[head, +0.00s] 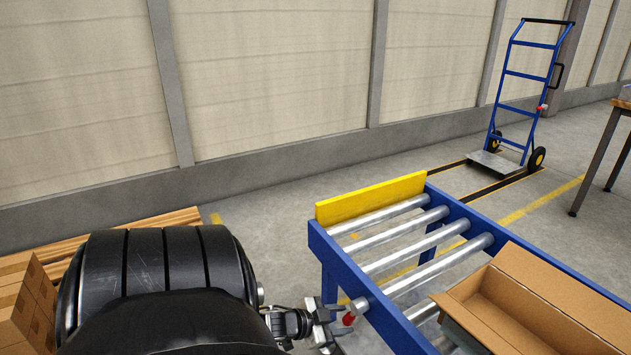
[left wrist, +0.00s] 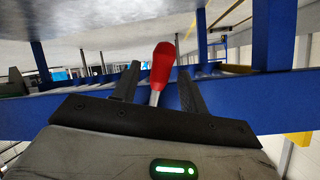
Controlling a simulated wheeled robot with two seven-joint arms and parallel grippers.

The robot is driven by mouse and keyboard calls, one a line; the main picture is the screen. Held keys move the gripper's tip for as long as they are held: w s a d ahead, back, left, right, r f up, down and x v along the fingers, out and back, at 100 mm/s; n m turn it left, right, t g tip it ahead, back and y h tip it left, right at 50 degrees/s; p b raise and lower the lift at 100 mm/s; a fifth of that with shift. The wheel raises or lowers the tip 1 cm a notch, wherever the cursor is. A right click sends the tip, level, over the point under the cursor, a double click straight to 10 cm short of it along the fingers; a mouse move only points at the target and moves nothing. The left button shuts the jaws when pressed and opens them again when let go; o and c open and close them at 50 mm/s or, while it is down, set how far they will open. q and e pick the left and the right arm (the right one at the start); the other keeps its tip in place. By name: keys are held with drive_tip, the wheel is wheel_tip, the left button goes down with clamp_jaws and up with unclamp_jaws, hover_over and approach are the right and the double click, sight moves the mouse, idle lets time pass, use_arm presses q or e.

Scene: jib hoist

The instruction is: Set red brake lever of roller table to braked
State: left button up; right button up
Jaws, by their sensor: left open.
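The roller table (head: 337,258) has a blue frame, steel rollers and a yellow end stop. Its brake lever has a red knob (head: 349,319) at the table's near left side. My left gripper (head: 334,324) is open at the knob. In the left wrist view the red lever (left wrist: 163,64) stands on a thin metal rod between the two dark fingers of my left gripper (left wrist: 157,85). Whether the fingers touch the lever I cannot tell. The lever's base is hidden behind the gripper. My right gripper is not in view.
An open cardboard box (head: 530,305) sits on the rollers at the right. A blue hand truck (head: 527,90) stands by the back wall. Cartons (head: 22,310) and planks are at the left.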

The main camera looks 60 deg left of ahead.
use_arm(q)
drive_tip(key=p+v, duration=0.5)
drive_tip(key=v, duration=1)
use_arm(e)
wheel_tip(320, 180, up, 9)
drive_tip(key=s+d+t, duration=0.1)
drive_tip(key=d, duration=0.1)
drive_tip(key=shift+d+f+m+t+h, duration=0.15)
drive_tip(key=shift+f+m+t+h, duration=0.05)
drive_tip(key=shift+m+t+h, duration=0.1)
